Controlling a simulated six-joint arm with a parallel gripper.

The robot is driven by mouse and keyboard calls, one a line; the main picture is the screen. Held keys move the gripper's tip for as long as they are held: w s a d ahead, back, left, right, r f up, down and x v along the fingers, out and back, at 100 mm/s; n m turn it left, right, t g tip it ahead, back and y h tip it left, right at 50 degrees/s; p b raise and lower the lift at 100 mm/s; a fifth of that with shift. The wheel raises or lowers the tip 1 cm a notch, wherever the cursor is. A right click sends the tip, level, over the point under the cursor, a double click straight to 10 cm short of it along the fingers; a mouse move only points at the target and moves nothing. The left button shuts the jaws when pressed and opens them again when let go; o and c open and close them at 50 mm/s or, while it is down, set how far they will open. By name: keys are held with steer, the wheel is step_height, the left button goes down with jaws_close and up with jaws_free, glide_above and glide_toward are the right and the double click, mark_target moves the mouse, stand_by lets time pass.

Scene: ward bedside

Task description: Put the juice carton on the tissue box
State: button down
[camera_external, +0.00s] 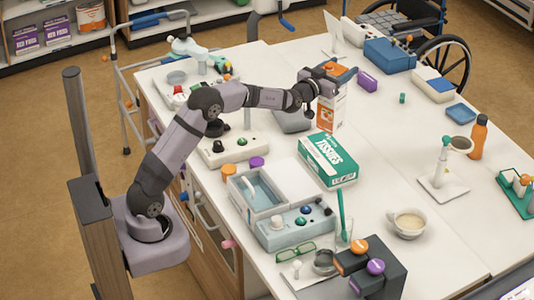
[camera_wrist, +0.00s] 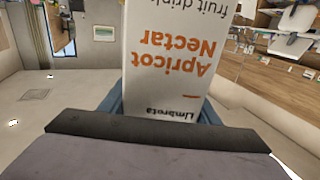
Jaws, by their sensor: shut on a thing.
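The juice carton (camera_external: 332,110) is white and orange and hangs upright below my gripper (camera_external: 331,80), just behind the tissue box. In the wrist view the carton (camera_wrist: 170,60) fills the middle and reads "Apricot Nectar", upside down. My gripper is shut on the carton near its top. The tissue box (camera_external: 328,161) is green and white, marked "TISSUES", and lies on the white table, nearer the camera than the carton. I cannot tell whether the carton's bottom touches the table.
A grey-blue open box (camera_external: 255,192) and a device with knobs (camera_external: 296,226) stand left of and nearer than the tissue box. A cup (camera_external: 407,223) and a white stand (camera_external: 443,180) are to the right. A purple box (camera_external: 367,80) is behind.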

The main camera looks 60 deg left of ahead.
steer(key=shift+r, duration=0.3)
step_height(320, 180, down, 10)
steer(key=p, duration=0.3)
stand_by(0.4)
steer(key=shift+f, duration=0.1)
steer(key=c, duration=1)
jaws_free()
steer(key=shift+f, duration=0.35)
steer(key=o, duration=0.4)
steer(key=shift+c, duration=0.2)
steer(key=shift+s+r, duration=0.1)
